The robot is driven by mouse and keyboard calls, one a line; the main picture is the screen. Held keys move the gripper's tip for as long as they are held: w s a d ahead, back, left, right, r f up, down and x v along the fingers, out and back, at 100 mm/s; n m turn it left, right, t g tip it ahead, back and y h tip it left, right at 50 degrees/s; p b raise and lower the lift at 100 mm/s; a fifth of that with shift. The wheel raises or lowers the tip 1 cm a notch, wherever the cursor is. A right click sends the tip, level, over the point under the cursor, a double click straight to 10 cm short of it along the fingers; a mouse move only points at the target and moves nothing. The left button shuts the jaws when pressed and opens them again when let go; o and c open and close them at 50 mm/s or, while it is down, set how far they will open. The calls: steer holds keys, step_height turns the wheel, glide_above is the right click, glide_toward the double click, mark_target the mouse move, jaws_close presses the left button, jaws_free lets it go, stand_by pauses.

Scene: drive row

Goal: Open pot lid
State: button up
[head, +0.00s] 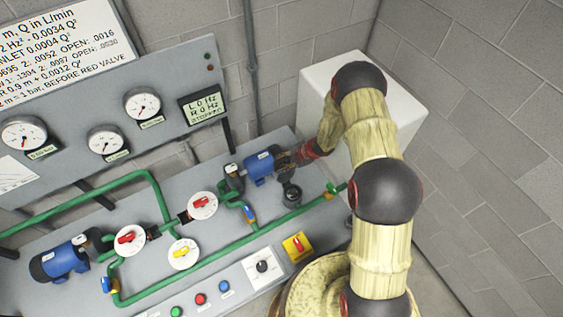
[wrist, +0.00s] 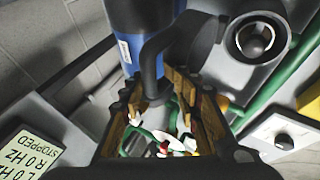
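My gripper (head: 287,158) is beside the right blue pump (head: 260,166) in the head view. In the wrist view its two fingers stand apart, so my gripper (wrist: 158,105) is open, with nothing clearly held between them. A dark pump part shows close to the fingertips; I cannot tell whether they touch it. A dark round pot (head: 291,193) stands just below and right of the gripper in the head view. The pot also shows at the upper right of the wrist view (wrist: 255,38), with a pale ring around a dark centre. I cannot tell whether its lid is on.
Green pipes (head: 240,247) and valve dials (head: 183,254) fill the bench to the left. Another blue pump (head: 62,260) stands at lower left. A gauge panel (head: 170,77) rises behind. A yellow switch (head: 297,247) is at the front. A white box (head: 317,78) stands behind my arm.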

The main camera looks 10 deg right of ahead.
steer(key=shift+r, duration=0.1)
stand_by(0.3)
steer(key=shift+d+r, duration=0.25)
steer(key=shift+r, duration=0.1)
steer(key=v, duration=1.1)
steer(key=shift+s, duration=0.15)
steer(key=shift+c, duration=0.5)
